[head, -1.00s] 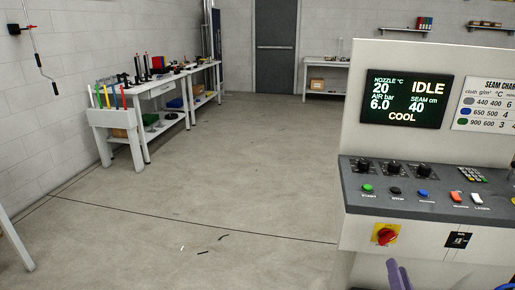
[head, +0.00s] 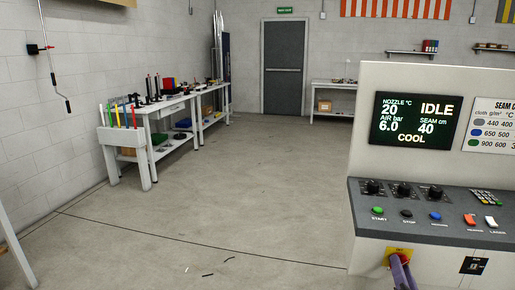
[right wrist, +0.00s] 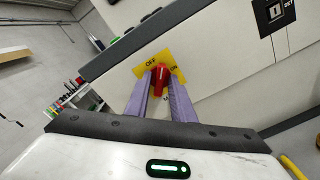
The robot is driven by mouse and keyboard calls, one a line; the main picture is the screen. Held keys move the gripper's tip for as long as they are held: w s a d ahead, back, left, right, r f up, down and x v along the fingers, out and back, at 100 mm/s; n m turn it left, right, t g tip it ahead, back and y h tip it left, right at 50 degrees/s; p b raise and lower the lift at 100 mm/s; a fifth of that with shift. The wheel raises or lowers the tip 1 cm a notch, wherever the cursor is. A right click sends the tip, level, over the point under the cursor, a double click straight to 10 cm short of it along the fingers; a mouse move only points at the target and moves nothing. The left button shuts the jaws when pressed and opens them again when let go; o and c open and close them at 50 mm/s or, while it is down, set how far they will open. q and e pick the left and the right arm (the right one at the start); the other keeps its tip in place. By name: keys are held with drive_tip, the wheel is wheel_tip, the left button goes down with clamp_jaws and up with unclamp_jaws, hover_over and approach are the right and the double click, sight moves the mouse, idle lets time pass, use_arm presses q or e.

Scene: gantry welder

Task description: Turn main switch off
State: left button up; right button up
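The main switch is a red rotary knob (right wrist: 160,77) on a yellow plate (right wrist: 153,66) marked OFF at its left and ON at its right in the right wrist view. In the head view the plate (head: 394,251) sits on the console front, lower right, with the knob partly hidden by my right gripper (head: 399,264). My right gripper's purple fingers (right wrist: 160,86) are apart, one on each side of the knob. I cannot tell whether they touch it. My left gripper is not in view.
The console screen (head: 411,120) reads IDLE, nozzle 20 and COOL. Knobs and coloured buttons line the sloped panel (head: 450,222) above the switch. A black plate (head: 473,265) is right of the switch.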

clamp_jaws()
drive_tip(key=n+p, duration=0.2)
drive_tip(key=n, duration=0.2)
drive_tip(key=n+p, duration=0.2)
drive_tip(key=n, duration=0.3)
drive_tip(key=shift+w+d+r, duration=0.1)
drive_tip(key=shift+r, duration=0.1)
unclamp_jaws()
